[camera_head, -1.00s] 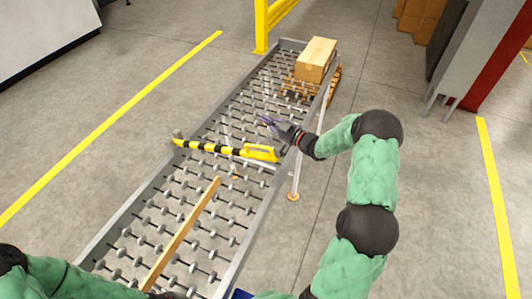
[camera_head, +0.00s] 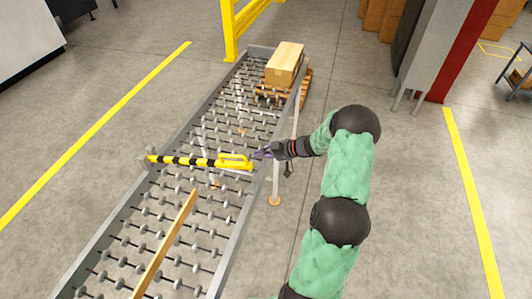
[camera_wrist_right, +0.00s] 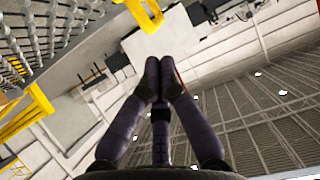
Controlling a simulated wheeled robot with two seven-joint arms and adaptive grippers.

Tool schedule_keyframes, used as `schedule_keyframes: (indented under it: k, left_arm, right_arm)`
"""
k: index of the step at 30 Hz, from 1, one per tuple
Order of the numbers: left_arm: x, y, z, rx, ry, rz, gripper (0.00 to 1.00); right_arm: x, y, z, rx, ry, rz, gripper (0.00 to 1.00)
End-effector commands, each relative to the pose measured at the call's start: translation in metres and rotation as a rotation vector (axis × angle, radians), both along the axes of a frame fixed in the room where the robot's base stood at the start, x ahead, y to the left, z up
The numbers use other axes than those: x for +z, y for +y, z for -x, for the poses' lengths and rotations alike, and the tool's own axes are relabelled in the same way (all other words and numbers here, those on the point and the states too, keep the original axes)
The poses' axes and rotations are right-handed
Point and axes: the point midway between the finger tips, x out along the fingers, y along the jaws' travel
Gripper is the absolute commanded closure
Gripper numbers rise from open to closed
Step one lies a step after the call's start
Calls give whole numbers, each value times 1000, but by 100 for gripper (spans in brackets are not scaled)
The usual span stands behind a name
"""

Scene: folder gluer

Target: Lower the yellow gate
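The yellow gate (camera_head: 195,161) is a yellow-and-black striped bar lying across the roller conveyor in the head view. It has a yellow loop handle (camera_head: 236,160) at its right end. My right gripper (camera_head: 262,154) is just beyond the handle's right end, over the conveyor's right rail. I cannot tell from the head view whether it touches the handle. In the right wrist view my right gripper's fingertips (camera_wrist_right: 159,74) are together with nothing seen between them. My left gripper is out of view.
The conveyor's side rail (camera_head: 112,212) runs along the left. A wooden strip (camera_head: 165,245) lies on the near rollers. A cardboard box (camera_head: 285,63) sits on a pallet at the far end. A yellow frame (camera_head: 229,35) stands behind. Floor right of the conveyor is clear.

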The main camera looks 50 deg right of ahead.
Motion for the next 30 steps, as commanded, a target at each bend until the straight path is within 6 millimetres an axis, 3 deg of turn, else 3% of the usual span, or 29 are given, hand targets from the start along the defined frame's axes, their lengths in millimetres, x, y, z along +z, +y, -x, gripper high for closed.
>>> schedule_keyframes:
  k: [8, 12, 18, 30]
  left_arm:
    - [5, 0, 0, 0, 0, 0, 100]
    - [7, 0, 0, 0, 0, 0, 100]
    - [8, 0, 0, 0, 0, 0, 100]
    - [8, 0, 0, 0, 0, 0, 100]
  right_arm:
    - [-24, 23, -41, 3, 0, -2, 100]
    - [-45, 18, -34, -2, 2, -3, 100]
    - [-60, 16, -31, 0, 0, -1, 100]
    - [-62, 16, -30, 0, -1, 0, 100]
